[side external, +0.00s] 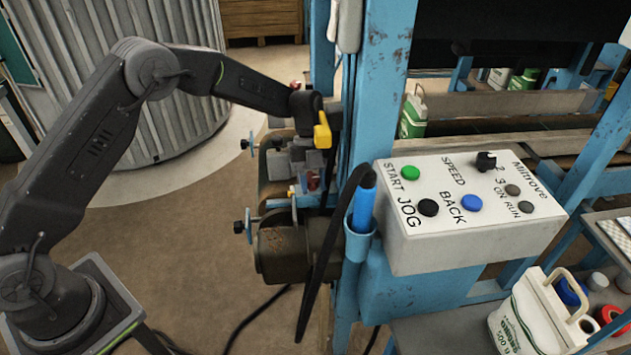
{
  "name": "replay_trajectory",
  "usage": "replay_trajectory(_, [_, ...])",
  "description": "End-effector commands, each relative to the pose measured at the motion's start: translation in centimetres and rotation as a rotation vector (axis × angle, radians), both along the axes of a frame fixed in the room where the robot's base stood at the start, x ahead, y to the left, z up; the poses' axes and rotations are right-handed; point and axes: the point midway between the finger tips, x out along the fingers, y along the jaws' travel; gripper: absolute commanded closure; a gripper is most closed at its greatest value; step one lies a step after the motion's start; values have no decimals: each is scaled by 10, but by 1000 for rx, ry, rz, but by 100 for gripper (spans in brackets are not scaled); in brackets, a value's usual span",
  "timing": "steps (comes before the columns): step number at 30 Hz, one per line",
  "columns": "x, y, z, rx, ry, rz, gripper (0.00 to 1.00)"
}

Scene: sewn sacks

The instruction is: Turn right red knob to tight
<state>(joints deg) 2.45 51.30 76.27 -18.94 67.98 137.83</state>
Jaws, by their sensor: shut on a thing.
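My gripper (308,176) points down at the sewing machine head (292,250), beside the blue upright post.
A white control box (470,235) with buttons and a speed dial stands to the right. A blue pen-like tool (365,200) and a black hose (328,255) are close right of the gripper. Blue frame posts (385,75) stand behind.

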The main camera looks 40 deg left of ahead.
Motion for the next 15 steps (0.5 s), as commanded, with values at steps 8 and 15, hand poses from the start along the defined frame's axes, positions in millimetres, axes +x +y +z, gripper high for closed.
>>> replay_trajectory(8, [-1,1,0,1,-2,-79,88])
replay_trajectory(15, [-1,2,0,2,-2,-92,88])
